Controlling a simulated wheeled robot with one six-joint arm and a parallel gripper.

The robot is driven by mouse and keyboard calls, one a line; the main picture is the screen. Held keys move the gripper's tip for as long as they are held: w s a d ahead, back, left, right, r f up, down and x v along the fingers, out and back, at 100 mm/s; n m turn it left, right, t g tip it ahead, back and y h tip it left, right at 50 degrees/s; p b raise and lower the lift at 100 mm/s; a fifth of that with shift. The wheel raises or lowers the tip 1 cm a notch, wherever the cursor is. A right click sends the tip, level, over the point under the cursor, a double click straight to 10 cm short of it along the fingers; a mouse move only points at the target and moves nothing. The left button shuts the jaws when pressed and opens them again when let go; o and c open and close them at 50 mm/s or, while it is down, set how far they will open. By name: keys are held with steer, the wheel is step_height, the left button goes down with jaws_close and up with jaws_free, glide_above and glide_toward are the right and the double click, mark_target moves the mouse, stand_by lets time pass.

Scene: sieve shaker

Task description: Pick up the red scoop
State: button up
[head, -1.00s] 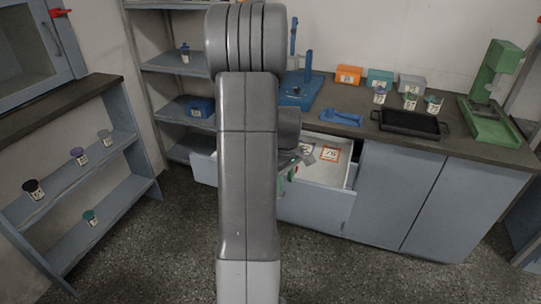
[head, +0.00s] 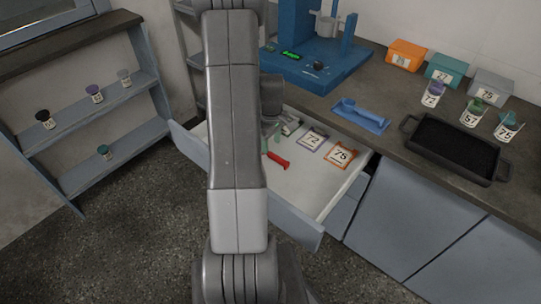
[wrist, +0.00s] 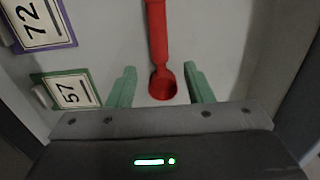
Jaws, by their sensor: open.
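The red scoop (head: 279,160) lies in the open drawer (head: 345,200), partly hidden by my arm in the head view. In the wrist view the red scoop (wrist: 157,35) has its handle running up the picture and its bowl at the lower end. My gripper (wrist: 159,72) is open. Its two green fingers stand on either side of the scoop's bowl, with a gap on both sides. Nothing is held between them. In the head view my gripper is mostly hidden behind my arm.
In the drawer lie tags 72 (head: 313,138), 75 (head: 342,155) and 57 (wrist: 70,91). Drawer walls are close around my gripper. On the counter are a blue shaker (head: 315,65), a blue tray (head: 360,115), a black pan (head: 452,148) and jars.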

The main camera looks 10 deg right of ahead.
mark_target(271, 153)
step_height(271, 153, down, 5)
steer(key=shift+s+f, duration=0.1)
steer(key=shift+c, duration=0.2)
jaws_close()
